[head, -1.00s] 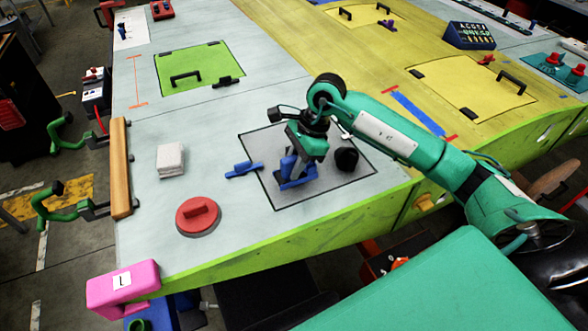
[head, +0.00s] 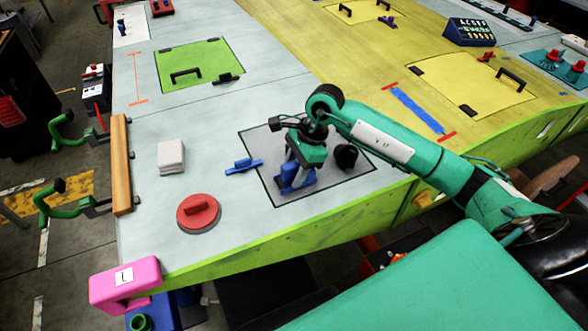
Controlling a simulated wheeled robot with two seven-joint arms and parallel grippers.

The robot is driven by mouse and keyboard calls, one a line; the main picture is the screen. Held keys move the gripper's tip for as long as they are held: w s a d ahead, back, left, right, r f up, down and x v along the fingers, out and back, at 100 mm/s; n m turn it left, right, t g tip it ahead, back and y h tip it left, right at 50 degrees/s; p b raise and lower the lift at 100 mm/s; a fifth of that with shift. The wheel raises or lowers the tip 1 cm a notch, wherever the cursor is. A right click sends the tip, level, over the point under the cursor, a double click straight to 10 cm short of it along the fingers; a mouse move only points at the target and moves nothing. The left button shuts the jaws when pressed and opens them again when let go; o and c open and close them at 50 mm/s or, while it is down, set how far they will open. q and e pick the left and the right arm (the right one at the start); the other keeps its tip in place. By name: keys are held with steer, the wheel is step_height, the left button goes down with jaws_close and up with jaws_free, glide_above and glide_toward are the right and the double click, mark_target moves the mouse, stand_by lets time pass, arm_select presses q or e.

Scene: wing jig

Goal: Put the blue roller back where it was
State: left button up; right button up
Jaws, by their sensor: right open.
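The blue roller (head: 291,175) is at the grey square panel (head: 275,196) near the front of the wing, right under my right gripper (head: 297,176). The gripper hides part of it, and I cannot tell where the blue roller ends and the fingertips begin. My right gripper points down and is open, with its fingers close around or beside the blue part. Whether the roller touches the panel is hard to see. My left gripper is out of view.
A black knob (head: 346,157) is on the panel, right of the gripper. A blue latch (head: 243,166) lies at its left edge. A red round handle (head: 199,212), white block (head: 171,156) and pink block (head: 125,286) are further left. The surface between them is clear.

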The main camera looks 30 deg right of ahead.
steer(key=shift+r, duration=0.15)
steer(key=shift+d+r, duration=0.1)
steer(key=b+v, duration=0.4)
steer(key=v, duration=0.6)
steer(key=shift+r+b, duration=0.1)
steer(key=shift+b, duration=0.25)
steer(key=shift+v, duration=0.8)
steer(key=shift+s, duration=0.15)
